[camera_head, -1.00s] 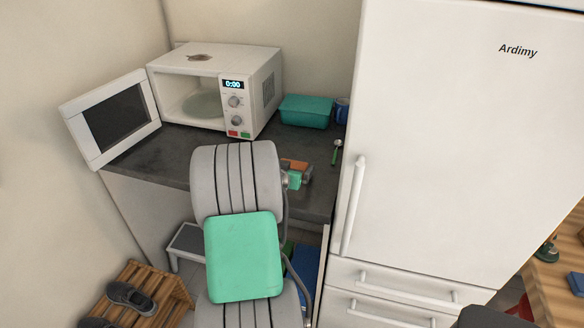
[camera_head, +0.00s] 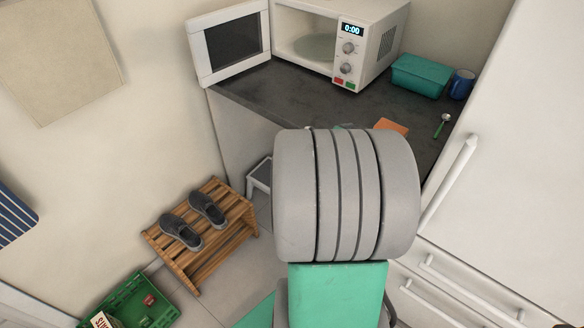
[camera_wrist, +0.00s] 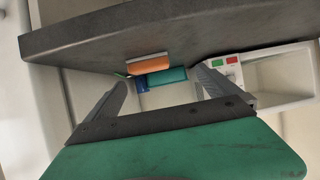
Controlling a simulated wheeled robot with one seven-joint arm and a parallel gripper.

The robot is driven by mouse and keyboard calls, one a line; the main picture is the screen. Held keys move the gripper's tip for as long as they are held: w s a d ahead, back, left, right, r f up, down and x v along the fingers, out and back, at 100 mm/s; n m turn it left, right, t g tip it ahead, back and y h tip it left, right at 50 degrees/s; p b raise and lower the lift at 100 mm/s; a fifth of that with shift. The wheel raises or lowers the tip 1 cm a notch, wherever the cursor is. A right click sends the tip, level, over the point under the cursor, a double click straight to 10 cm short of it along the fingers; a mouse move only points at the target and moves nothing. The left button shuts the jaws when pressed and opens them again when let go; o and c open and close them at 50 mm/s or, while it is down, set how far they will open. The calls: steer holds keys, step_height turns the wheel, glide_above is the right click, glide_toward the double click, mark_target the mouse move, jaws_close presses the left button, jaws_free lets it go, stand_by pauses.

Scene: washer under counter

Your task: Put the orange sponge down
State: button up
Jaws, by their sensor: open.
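The orange sponge (camera_head: 391,127) lies on the dark countertop (camera_head: 290,95), near its front edge and partly hidden by my arm in the head view. In the wrist view the sponge (camera_wrist: 148,63) shows just beyond and between my fingertips, with a gap on each side. My gripper (camera_wrist: 160,76) is open and empty, with its two fingers spread wide. In the head view my gripper is mostly hidden behind my grey arm link.
A microwave (camera_head: 372,42) with its door open stands at the back left of the counter. A teal container (camera_head: 421,76), a blue mug (camera_head: 461,84) and a green spoon (camera_head: 443,124) are to the right, by the fridge (camera_head: 500,170). A shoe rack (camera_head: 205,245) stands on the floor at left.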

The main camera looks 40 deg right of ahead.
steer(key=w+a+n+t+y, duration=0.3)
steer(key=w+a+n+y, duration=0.15)
steer(key=w+a, duration=0.75)
steer(key=a+n+y, duration=0.6)
steer(key=a, duration=1.5)
steer(key=s+a+n+g+y, duration=0.2)
steer(key=s+a+n, duration=0.3)
steer(key=a, duration=0.6)
steer(key=shift+s, duration=0.7)
steer(key=shift+d+r, duration=0.1)
